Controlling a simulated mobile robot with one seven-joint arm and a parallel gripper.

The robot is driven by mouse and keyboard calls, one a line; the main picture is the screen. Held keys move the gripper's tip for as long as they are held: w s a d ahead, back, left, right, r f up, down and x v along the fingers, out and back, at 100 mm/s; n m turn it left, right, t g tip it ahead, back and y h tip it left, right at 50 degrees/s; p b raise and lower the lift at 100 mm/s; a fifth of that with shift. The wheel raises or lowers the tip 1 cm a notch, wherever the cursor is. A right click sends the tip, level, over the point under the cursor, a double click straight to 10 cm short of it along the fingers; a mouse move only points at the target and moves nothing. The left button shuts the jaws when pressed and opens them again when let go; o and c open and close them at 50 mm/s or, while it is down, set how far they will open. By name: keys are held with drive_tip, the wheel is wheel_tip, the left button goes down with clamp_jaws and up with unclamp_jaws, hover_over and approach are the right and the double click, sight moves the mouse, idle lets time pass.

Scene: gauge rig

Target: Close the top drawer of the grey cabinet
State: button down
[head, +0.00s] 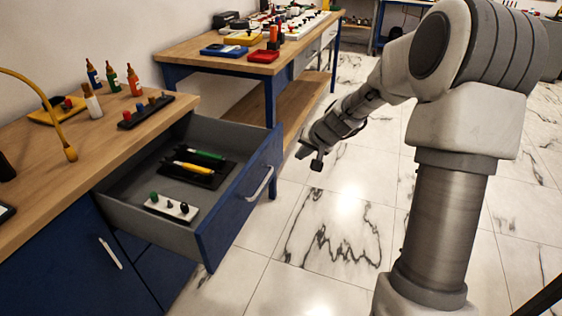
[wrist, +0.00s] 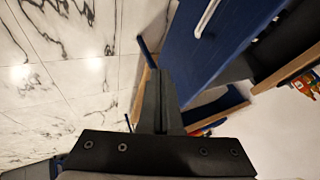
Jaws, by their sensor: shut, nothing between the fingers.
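The top drawer (head: 240,200) is pulled far out of the cabinet (head: 75,260), which shows blue fronts under a wooden top rather than grey ones. The drawer has grey walls, a blue front and a silver bar handle (head: 262,184). In the wrist view its blue front (wrist: 225,45) and handle (wrist: 207,18) show at the upper right. My gripper (head: 317,162) is in the air beyond and to the right of the drawer front, apart from it. Its fingers (wrist: 162,72) are shut together with nothing between them.
In the drawer lie a black tray (head: 180,178) with green and yellow tools and a white block (head: 172,207) with knobs. Bottles (head: 112,77) stand on the cabinet top. A second workbench (head: 215,62) stands behind. The marble floor (head: 320,225) before the drawer is clear.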

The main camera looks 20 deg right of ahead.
drive_tip(key=w+a+f+b, duration=0.2)
drive_tip(key=w+a+f, duration=0.3)
drive_tip(key=w+f, duration=0.3)
idle(0.4)
